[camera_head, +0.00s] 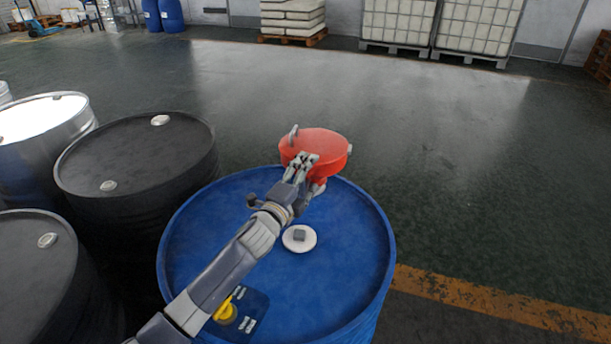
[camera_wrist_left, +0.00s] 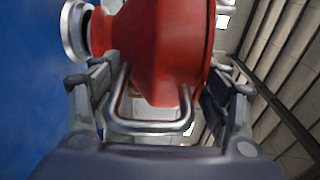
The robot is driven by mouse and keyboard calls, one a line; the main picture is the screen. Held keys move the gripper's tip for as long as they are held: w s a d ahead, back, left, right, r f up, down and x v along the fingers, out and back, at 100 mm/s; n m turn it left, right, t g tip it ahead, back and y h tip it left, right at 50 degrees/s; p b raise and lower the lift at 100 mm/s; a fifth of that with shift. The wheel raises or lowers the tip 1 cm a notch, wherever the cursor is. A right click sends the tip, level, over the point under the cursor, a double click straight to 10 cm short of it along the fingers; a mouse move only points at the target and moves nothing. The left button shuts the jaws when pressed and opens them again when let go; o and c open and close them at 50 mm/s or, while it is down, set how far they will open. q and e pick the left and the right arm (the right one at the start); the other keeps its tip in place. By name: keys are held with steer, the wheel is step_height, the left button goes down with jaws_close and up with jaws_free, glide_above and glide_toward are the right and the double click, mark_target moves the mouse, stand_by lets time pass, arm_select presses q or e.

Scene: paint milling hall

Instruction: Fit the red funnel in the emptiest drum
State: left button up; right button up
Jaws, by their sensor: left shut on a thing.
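The red funnel (camera_head: 325,142) is held over the far edge of the blue drum (camera_head: 345,245). My left gripper (camera_head: 302,165) is shut on the funnel; in the left wrist view its metal loop handle (camera_wrist_left: 150,127) lies between my fingers (camera_wrist_left: 150,105), with the red funnel body (camera_wrist_left: 165,50) just beyond. The narrow red spout meets a pale ring (camera_wrist_left: 75,30) against the blue drum top in the left wrist view. I cannot tell how deep the spout sits there. My right gripper is not in view.
Black drums (camera_head: 135,155) and a steel drum (camera_head: 35,118) crowd the left. The floor right is clear. Pallets with white containers (camera_head: 475,28) stand behind.

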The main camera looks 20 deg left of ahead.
arm_select(q)
steer(key=shift+w+a+r, duration=0.1)
steer(key=shift+a, duration=0.05)
steer(key=shift+a+f+b, duration=0.25)
steer(key=shift+f+b, duration=0.35)
steer(key=shift+f, duration=0.25)
stand_by(0.3)
